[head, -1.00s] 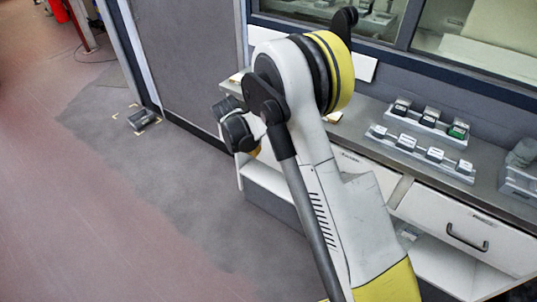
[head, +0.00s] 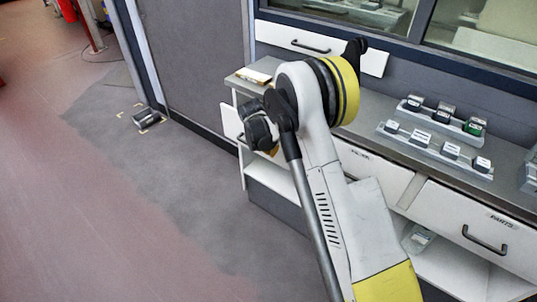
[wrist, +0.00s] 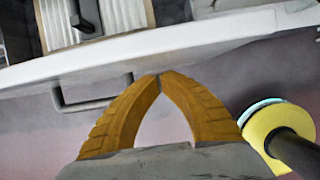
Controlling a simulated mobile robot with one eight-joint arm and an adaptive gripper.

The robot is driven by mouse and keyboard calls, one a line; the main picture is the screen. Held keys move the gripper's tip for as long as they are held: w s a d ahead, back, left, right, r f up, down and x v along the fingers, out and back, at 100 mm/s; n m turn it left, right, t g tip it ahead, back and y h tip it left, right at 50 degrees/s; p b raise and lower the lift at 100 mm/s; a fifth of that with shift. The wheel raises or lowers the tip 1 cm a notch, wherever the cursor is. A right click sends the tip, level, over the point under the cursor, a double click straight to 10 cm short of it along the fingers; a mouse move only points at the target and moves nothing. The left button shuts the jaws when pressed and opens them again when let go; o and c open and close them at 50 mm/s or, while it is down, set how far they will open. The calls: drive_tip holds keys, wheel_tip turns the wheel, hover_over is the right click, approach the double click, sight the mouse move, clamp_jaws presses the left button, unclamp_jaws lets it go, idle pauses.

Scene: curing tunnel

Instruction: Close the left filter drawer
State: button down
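My gripper (wrist: 160,78) has its two ridged orange fingers meeting at the tips. The tips are at the lower edge of a white drawer front (wrist: 190,38); contact cannot be told for sure. A grey bar handle (wrist: 85,103) sticks out from this front, left of the fingers. Behind the front's top edge lies a light, wood-framed block (wrist: 60,22) with a dark piece on it. In the head view my gripper (head: 258,135) is at the bench's left end, beside a white panel (head: 231,124), mostly hidden by my arm. Whether this panel is the left filter drawer is unclear.
A white panel with a black handle (head: 310,46) is under the window. A drawer marked PARTS (head: 485,235) is at right. A dark object (head: 147,118) lies on the floor within corner marks.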

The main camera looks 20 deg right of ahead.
drive_tip(key=w+d, duration=0.1)
drive_tip(key=d, duration=0.1)
drive_tip(key=w+d, duration=0.2)
idle(0.4)
